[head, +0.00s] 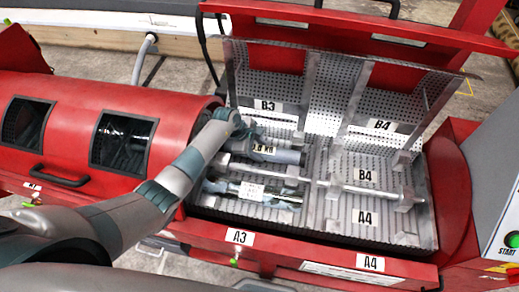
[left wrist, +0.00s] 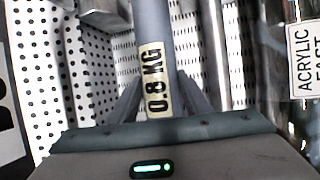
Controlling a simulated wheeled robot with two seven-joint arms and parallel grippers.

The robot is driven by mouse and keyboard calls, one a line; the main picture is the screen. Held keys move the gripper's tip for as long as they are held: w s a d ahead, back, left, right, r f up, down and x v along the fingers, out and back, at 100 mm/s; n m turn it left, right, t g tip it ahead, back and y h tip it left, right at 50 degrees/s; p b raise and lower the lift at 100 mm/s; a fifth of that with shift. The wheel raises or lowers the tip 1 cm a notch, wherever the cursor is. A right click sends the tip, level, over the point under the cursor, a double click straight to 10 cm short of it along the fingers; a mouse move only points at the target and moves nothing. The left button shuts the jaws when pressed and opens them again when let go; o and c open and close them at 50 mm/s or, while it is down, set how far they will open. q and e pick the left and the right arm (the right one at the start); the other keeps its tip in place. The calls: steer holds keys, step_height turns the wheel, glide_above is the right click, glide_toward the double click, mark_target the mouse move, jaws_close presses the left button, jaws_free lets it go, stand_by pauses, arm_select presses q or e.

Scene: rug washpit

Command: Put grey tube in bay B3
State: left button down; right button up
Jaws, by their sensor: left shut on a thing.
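The grey tube (head: 287,156) bears a "0.8 KG" label and lies lengthwise in or just over the back left bay B3, below the B3 sign (head: 268,106) on the raised perforated lid. I cannot tell whether it rests on the bay floor. My left gripper (head: 249,141) is at the tube's left part and hides some of it. In the left wrist view the grey tube (left wrist: 152,28) runs up between the fingers of my left gripper (left wrist: 160,88), which is shut on it beside the label. My right gripper is out of view.
A clear tube (head: 255,191) with a white label lies in the front left bay A3. A metal bar (head: 312,181) runs between front and back bays. Bays B4 (head: 378,160) and A4 (head: 368,228) look empty. A red drum (head: 75,105) stands at the left.

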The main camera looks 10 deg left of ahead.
arm_select(q)
steer(key=shift+f, duration=0.1)
stand_by(0.3)
steer(key=c, duration=0.9)
jaws_free()
steer(key=shift+c, duration=0.2)
steer(key=p+v, duration=0.7)
steer(key=v, duration=0.3)
steer(key=shift+s+r+p, duration=0.1)
steer(key=shift+r+p, duration=0.25)
steer(key=shift+r, duration=0.05)
steer(key=shift+s+a+r+p, duration=0.2)
steer(key=shift+a+r+p, duration=0.15)
steer(key=shift+r, duration=0.2)
